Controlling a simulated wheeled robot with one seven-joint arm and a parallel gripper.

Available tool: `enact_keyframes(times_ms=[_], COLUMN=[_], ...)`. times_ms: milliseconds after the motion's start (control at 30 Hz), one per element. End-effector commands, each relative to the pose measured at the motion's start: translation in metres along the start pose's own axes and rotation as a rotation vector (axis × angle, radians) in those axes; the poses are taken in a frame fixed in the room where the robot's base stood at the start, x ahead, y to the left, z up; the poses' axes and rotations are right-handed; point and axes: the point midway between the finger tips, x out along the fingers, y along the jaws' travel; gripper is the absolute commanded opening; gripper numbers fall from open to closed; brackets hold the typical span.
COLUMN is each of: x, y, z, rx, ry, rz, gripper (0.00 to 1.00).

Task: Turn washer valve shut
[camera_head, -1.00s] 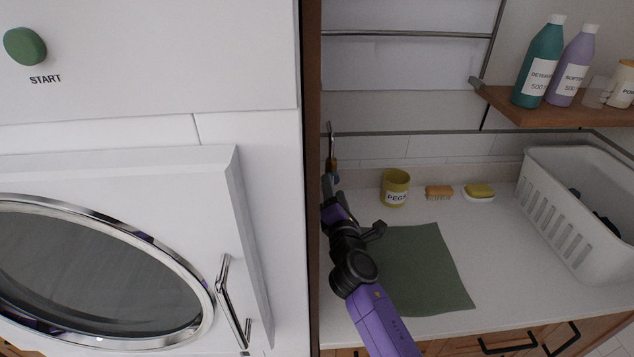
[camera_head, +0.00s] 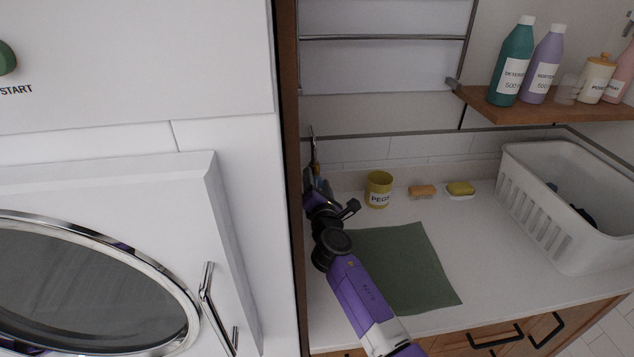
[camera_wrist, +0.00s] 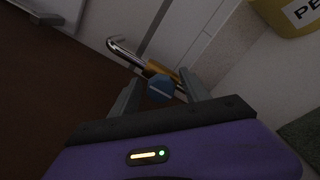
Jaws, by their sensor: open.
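The washer valve has a blue handle (camera_wrist: 160,88) on a brass-coloured body with a chrome pipe (camera_wrist: 124,52) running up from it. In the head view the chrome pipe (camera_head: 313,143) stands at the back left corner of the counter, against the wooden side panel. My gripper (camera_wrist: 163,90) is open, with one finger on either side of the blue handle in the wrist view. I cannot tell whether a finger touches it. In the head view my gripper (camera_head: 314,178) is small and partly hidden by my wrist.
The wooden panel (camera_head: 288,180) and white washer (camera_head: 247,200) stand close at left. A yellow peg cup (camera_head: 378,190) is right of my gripper. A green mat (camera_head: 405,265), a sponge (camera_head: 422,191), soap (camera_head: 460,188) and a white basket (camera_head: 540,215) are on the counter.

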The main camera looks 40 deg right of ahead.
Motion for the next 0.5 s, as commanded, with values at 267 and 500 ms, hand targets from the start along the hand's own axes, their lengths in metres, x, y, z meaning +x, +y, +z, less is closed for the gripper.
enact_keyframes(times_ms=[267,500], x=[0.0017,0.0015], y=[-0.0004,-0.0004], z=[-0.0001,-0.0001], rx=[0.001,0.001], ry=[0.0,0.0], rz=[-0.001,-0.001], gripper=[0.54,0.09])
